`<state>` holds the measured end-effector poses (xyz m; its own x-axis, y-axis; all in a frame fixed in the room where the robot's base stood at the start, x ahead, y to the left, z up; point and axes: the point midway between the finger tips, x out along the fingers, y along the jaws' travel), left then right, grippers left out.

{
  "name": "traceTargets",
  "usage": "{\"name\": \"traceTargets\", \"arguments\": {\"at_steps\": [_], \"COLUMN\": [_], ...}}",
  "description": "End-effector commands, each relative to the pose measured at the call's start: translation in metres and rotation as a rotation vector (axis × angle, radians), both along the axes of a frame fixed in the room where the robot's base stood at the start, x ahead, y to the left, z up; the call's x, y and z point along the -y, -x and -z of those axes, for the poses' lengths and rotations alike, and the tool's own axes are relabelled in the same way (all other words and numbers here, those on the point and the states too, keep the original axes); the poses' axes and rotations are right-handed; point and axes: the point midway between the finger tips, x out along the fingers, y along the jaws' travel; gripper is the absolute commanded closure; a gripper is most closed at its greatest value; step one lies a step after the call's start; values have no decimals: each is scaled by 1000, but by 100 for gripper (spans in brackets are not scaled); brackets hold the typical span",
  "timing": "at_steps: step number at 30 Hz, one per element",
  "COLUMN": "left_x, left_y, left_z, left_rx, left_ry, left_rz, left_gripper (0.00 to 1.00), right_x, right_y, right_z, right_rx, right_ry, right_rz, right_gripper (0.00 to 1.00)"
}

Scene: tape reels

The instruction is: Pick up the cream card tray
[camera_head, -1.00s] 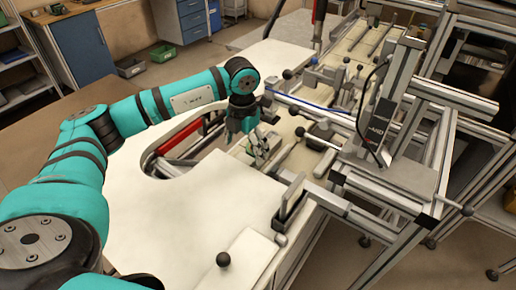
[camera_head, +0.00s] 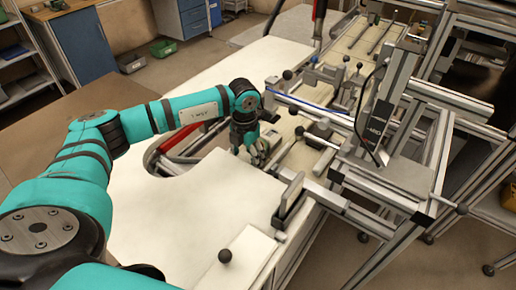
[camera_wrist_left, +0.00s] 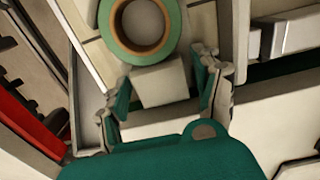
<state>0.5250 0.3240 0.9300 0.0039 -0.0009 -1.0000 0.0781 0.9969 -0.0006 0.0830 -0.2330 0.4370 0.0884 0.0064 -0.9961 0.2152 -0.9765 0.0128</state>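In the left wrist view, a pale cream block-like piece (camera_wrist_left: 160,82) lies between the fingers of my left gripper (camera_wrist_left: 163,100); it may be the cream card tray. A teal tape reel with a brown core (camera_wrist_left: 112,31) is just beyond it, and I cannot tell whether they touch. The fingers stand apart on either side of the cream piece, with a gap visible at the right finger. In the head view, my left gripper (camera_head: 257,154) points down at the machine's near side, and the cream piece is too small to make out. My right gripper is out of view.
A metal-framed machine (camera_head: 385,175) with rails, posts and black knobs stands right of the gripper. A pale table (camera_head: 180,215) with a curved cut-out lies in front, mostly clear. A red bar (camera_head: 182,139) runs beside the cut-out.

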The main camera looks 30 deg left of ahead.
Motion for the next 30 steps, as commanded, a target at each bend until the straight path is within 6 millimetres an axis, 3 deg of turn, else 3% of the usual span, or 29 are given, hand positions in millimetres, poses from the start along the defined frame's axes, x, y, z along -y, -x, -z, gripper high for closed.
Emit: {"name": "traceTargets", "arguments": {"at_steps": [1,11,20,26,30], "left_x": [0,0,0,0,-16], "left_y": [1,2,3,2,0], "left_z": [2,4,4,-6,-7], "left_rx": [-4,-8,-10,-8,-7], "left_ry": [-1,-2,-2,-1,-4], "left_rz": [1,1,2,2,-3], "left_gripper": [48,90,90,90,90], "right_x": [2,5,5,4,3], "right_y": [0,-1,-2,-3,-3], "right_z": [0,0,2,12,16], "right_rx": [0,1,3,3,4], "right_ry": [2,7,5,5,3], "right_rz": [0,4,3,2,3], "right_gripper": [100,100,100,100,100]}}
